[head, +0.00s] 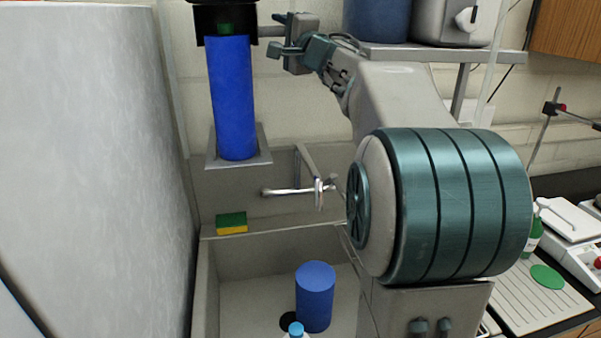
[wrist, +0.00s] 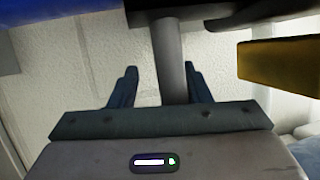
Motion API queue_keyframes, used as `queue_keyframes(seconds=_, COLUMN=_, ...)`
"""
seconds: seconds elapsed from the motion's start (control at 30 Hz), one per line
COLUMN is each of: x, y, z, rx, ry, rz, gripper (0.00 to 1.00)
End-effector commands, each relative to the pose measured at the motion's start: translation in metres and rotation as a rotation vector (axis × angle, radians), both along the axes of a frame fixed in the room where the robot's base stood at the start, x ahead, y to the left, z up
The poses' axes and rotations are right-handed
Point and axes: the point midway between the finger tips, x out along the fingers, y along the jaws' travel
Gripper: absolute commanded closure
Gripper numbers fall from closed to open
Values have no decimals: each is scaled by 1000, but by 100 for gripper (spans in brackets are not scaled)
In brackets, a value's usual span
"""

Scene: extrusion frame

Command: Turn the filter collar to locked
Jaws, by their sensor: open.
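The blue filter cylinder (head: 230,95) hangs upright under a black collar (head: 208,26) at the top of the head view. A green mark (head: 227,29) shows on the collar's front. A short handle (head: 265,31) sticks out from the collar to the right. My gripper (head: 274,34) is beside the collar on its right, fingers pointing left at the handle. In the wrist view my gripper (wrist: 160,72) is open, with a grey rod (wrist: 168,55) between its two fingers. I cannot tell whether either finger touches the rod. The collar's far side is hidden.
Below are a sink (head: 230,270) with a blue cylinder (head: 315,297), a faucet (head: 290,191) and a green-yellow sponge (head: 231,223). A shelf (head: 430,55) with a blue container (head: 376,18) is behind my arm. A large pale panel (head: 90,160) stands at the left.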

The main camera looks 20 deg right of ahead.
Motion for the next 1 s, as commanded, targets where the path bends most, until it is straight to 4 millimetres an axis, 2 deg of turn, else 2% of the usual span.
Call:
queue_keyframes(seconds=0.27, x=-50, y=-3, z=-14, rx=2, ry=4, rz=7, gripper=61)
queue_keyframes(seconds=0.5, x=-92, y=-14, z=-24, rx=-4, ry=6, rz=-8, gripper=61)
queue_keyframes(seconds=0.77, x=-93, y=-20, z=-38, rx=-130, ry=14, rz=-159, gripper=60)
queue_keyframes(seconds=0.87, x=-94, y=-21, z=-45, rx=-180, ry=29, rz=-208, gripper=51)
queue_keyframes(seconds=0.93, x=-96, y=-21, z=-51, rx=-214, ry=44, rz=-240, gripper=61)
queue_keyframes(seconds=1.0, x=-98, y=-20, z=-56, rx=-249, ry=58, rz=-269, gripper=61)
